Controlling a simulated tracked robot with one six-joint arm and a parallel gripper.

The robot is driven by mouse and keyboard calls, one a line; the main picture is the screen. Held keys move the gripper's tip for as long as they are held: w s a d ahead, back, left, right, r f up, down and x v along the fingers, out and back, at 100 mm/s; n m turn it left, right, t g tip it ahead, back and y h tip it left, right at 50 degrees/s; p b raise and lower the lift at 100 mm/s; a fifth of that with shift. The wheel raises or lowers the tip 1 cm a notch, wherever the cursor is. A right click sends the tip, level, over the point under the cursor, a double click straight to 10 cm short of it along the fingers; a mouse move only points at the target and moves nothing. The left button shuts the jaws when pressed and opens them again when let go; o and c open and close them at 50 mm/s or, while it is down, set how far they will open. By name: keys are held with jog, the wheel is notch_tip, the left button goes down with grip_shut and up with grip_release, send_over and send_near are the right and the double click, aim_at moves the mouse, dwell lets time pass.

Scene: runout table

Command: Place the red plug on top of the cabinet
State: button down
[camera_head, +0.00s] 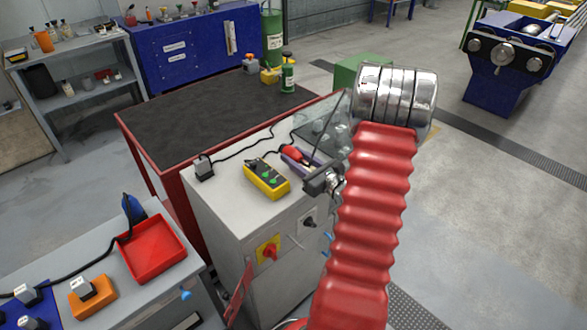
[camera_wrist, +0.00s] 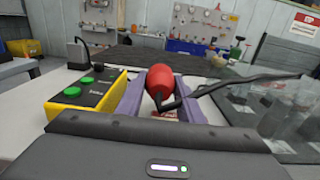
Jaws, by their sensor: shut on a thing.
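The red plug (camera_head: 294,154) is between the purple fingers of my gripper (camera_head: 297,158), over the far right part of the cabinet top (camera_head: 226,190). In the wrist view the red plug (camera_wrist: 167,82) sits between the two finger pads of my gripper (camera_wrist: 168,92), which is shut on it. A black cable (camera_wrist: 240,85) runs off from the plug to the right. The cabinet is a light grey box with a red and yellow switch (camera_head: 268,250) on its front. I cannot tell whether the plug touches the cabinet top.
A yellow control box (camera_head: 266,179) with green buttons stands just left of my gripper. A dark plug (camera_head: 204,167) with a cable is at the cabinet's left edge. A clear panel (camera_head: 325,125) stands at the right. A red tray (camera_head: 153,250) is on the bench to the left.

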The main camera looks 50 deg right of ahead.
jog(key=shift+f, duration=1.9)
jog(key=c, duration=1.2)
grip_release()
jog(key=s, duration=1.2)
jog(key=shift+a, duration=0.35)
